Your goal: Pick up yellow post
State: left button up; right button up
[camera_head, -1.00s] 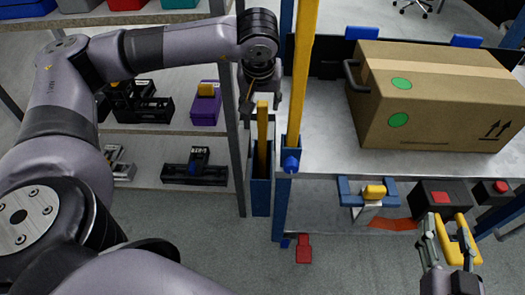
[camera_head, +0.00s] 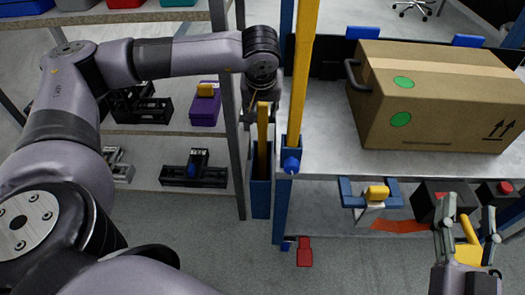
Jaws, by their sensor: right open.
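A short yellow post (camera_head: 262,146) stands upright in a narrow blue holder (camera_head: 260,197) between the shelf and the workbench. My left gripper (camera_head: 262,103) is above and behind the top of this post, with dark finger parts close to it on both sides. Whether the fingers touch the post is hidden. A taller yellow post (camera_head: 302,72) rises just to the right, set in a blue bracket at the workbench corner. My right gripper (camera_head: 468,212) is at the lower right, with its two fingers apart and a yellow handle (camera_head: 468,243) behind them.
A cardboard box (camera_head: 440,110) sits on the grey workbench (camera_head: 328,150). A grey shelf upright (camera_head: 231,120) stands close left of the holder. The shelf holds a purple box (camera_head: 204,108) and black parts. A red object (camera_head: 304,251) lies on the floor.

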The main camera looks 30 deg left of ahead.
pick_arm(q)
grip_shut()
jog(key=shift+r, duration=0.1)
